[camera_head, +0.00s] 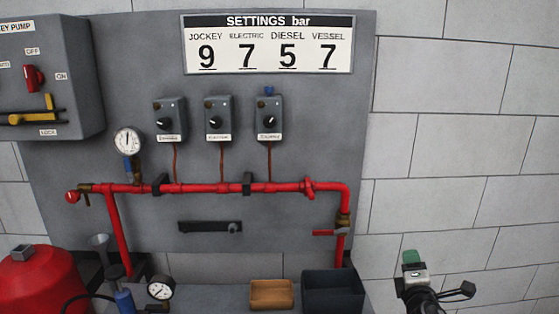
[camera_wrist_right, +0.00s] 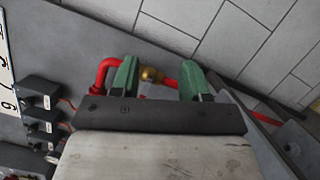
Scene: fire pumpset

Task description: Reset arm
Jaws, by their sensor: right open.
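My right gripper (camera_head: 412,262) is at the lower right of the head view, in front of the bare block wall and to the right of the grey panel. Its green finger pads point up. In the right wrist view, my right gripper (camera_wrist_right: 159,70) has its two green fingers wide apart, with nothing held between them. The red pipe with a brass fitting (camera_wrist_right: 152,74) shows beyond the fingers. I see no contact with it. My left gripper is not in either view.
The grey panel (camera_head: 300,110) carries a settings sign (camera_head: 268,44), three switch boxes (camera_head: 218,118), a gauge (camera_head: 128,141) and red piping (camera_head: 210,188). A wooden tray (camera_head: 272,295), a dark bin (camera_head: 333,292) and a red tank (camera_head: 40,280) stand below. The right wall (camera_head: 455,150) is clear.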

